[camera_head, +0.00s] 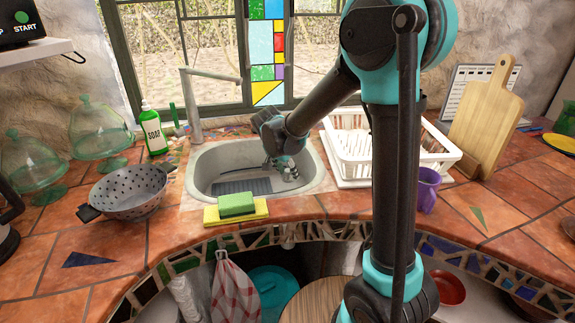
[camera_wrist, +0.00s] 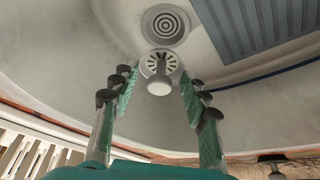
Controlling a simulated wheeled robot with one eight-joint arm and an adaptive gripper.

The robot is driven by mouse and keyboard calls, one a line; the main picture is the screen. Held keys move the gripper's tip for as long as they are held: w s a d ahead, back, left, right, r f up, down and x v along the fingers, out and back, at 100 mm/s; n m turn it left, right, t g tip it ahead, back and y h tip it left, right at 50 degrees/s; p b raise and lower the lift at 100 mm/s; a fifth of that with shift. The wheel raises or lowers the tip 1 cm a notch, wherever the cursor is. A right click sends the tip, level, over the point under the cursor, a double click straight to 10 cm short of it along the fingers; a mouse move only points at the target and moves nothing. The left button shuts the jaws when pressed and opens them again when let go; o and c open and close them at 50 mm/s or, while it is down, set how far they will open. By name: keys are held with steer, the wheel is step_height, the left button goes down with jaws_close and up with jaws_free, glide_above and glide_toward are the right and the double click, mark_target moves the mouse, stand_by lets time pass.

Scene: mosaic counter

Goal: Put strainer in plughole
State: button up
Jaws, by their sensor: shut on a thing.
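The strainer (camera_wrist: 160,66), a pale slotted disc with a round knob, is between the two green-padded fingers of my gripper (camera_wrist: 158,82) in the wrist view. My gripper is shut on it. The plughole (camera_wrist: 165,25), a round pale fitting with dark rings, lies in the sink floor just beyond the strainer in the wrist view. The strainer appears apart from it; its height above the floor is hard to tell. In the head view my gripper (camera_head: 283,165) is down inside the sink (camera_head: 207,168), towards its right side. The plughole cannot be made out there.
A ribbed grey mat (camera_head: 243,187) lies in the sink. A green sponge (camera_head: 236,204) sits on a yellow cloth at the front rim. A colander (camera_head: 130,192) stands left, a white dish rack (camera_head: 352,165) right, and the faucet (camera_head: 193,110) rises behind.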

steer(key=shift+f, duration=3.6)
steer(key=shift+f, duration=0.55)
steer(key=shift+s+f, duration=0.15)
steer(key=shift+f, duration=0.05)
steer(key=shift+o, duration=0.2)
steer(key=o, duration=1.1)
steer(key=shift+f, duration=0.1)
steer(key=shift+o, duration=0.6)
steer(key=o, duration=0.5)
